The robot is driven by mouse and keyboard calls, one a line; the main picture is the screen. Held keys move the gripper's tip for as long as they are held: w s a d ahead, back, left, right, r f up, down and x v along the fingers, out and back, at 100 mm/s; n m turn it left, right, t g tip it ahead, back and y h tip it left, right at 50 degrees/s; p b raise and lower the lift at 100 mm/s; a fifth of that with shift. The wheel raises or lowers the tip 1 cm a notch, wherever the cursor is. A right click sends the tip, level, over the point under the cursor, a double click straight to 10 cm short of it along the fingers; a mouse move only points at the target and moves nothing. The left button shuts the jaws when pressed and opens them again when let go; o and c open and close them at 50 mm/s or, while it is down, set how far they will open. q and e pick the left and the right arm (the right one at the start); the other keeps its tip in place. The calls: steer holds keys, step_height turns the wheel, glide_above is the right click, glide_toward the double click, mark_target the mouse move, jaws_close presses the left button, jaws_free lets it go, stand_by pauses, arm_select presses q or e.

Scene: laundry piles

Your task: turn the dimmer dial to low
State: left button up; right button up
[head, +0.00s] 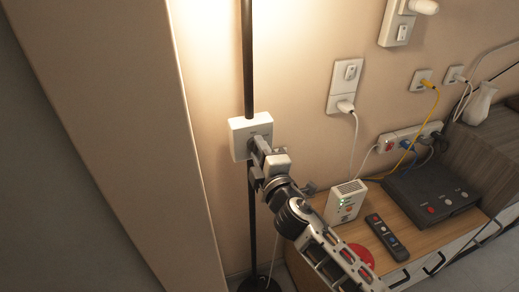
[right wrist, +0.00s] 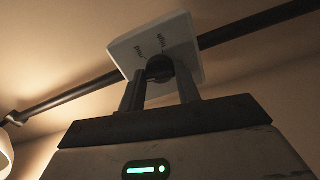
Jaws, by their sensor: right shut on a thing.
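The dimmer is a white square box (head: 237,131) on a black lamp pole (head: 247,60), in front of the beige wall. In the right wrist view the box (right wrist: 126,48) carries printed labels along its face, one reading "High", another seemingly "Mid". The dark round dial (right wrist: 160,68) sits between the two fingers of my right gripper (right wrist: 161,88), which is shut on it. In the head view my right gripper (head: 258,146) reaches the box from the lower right and hides the dial. Which setting the dial points to cannot be told. My left gripper is not in view.
A wooden cabinet (head: 398,222) at the right bears a black router (head: 425,190), a white device (head: 345,201), a remote (head: 387,237) and a red round thing (head: 358,254). Wall sockets (head: 343,87) with cables are above. A wide beige upright (head: 105,80) stands left.

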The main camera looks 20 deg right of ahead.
steer(key=shift+n, duration=0.9)
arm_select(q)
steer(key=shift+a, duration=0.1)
arm_select(e)
steer(key=o, duration=1)
steer(key=shift+s, duration=0.15)
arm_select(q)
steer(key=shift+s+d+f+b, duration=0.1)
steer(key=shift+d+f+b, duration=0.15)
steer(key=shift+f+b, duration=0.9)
arm_select(e)
steer(key=shift+s+d+b, duration=0.15)
steer(key=shift+s, duration=3.8)
steer(key=shift+s+d+b, duration=0.15)
steer(key=shift+s, duration=3.75)
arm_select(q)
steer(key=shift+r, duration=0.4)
